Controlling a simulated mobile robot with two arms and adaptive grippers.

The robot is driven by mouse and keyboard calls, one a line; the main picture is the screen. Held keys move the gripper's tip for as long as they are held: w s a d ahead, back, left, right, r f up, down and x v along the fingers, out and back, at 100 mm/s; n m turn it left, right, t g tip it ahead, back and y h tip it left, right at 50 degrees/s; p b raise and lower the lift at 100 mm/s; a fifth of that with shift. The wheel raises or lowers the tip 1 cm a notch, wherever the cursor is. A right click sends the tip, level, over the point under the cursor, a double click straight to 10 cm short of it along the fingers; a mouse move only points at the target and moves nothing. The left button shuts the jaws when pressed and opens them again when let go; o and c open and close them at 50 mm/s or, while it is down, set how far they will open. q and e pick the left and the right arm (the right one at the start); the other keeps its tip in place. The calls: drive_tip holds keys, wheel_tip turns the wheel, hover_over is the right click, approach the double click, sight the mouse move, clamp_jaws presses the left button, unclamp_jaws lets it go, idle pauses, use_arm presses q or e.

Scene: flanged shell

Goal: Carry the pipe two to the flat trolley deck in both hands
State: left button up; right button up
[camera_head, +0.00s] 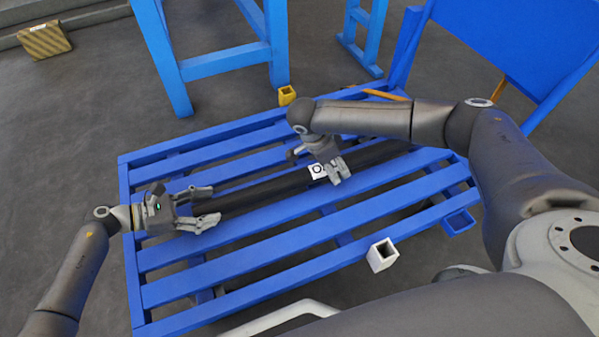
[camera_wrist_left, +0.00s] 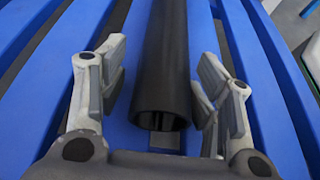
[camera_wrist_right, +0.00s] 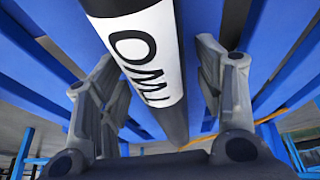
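The black pipe two (camera_head: 265,191) lies along the slats of a blue slatted deck (camera_head: 290,237). Its white label, reading "TWO", shows near my right gripper and large in the right wrist view (camera_wrist_right: 145,55). My left gripper (camera_head: 212,206) is open at the pipe's left end. In the left wrist view the open pipe end (camera_wrist_left: 162,100) lies between its fingers, with gaps at both sides. My right gripper (camera_head: 318,165) is open, its fingers on either side of the pipe by the label. I cannot tell whether this deck is the flat trolley's.
A blue frame stand (camera_head: 225,62) stands behind the deck, and a blue upright panel (camera_head: 515,45) at the back right. A yellow square tube (camera_head: 287,95) and a white one (camera_head: 382,255) are at the deck's edges. A yellowish box (camera_head: 44,40) lies far left. Grey floor is clear at left.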

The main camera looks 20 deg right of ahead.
use_arm(q)
drive_tip(key=shift+s+a+f, duration=0.3)
drive_tip(key=shift+s+f, duration=0.1)
drive_tip(key=shift+f, duration=0.35)
drive_tip(key=shift+a+r, duration=0.15)
drive_tip(key=shift+a, duration=0.3)
drive_tip(key=v, duration=0.4)
drive_tip(key=r+v, duration=0.1)
drive_tip(key=v, duration=0.1)
drive_tip(key=shift+w+d, duration=0.15)
drive_tip(key=shift+w, duration=0.1)
use_arm(e)
drive_tip(key=shift+w, duration=0.1)
use_arm(q)
drive_tip(key=shift+a+r, duration=0.35)
drive_tip(key=shift+r, duration=0.05)
use_arm(e)
drive_tip(key=o, duration=0.4)
drive_tip(key=shift+o, duration=0.2)
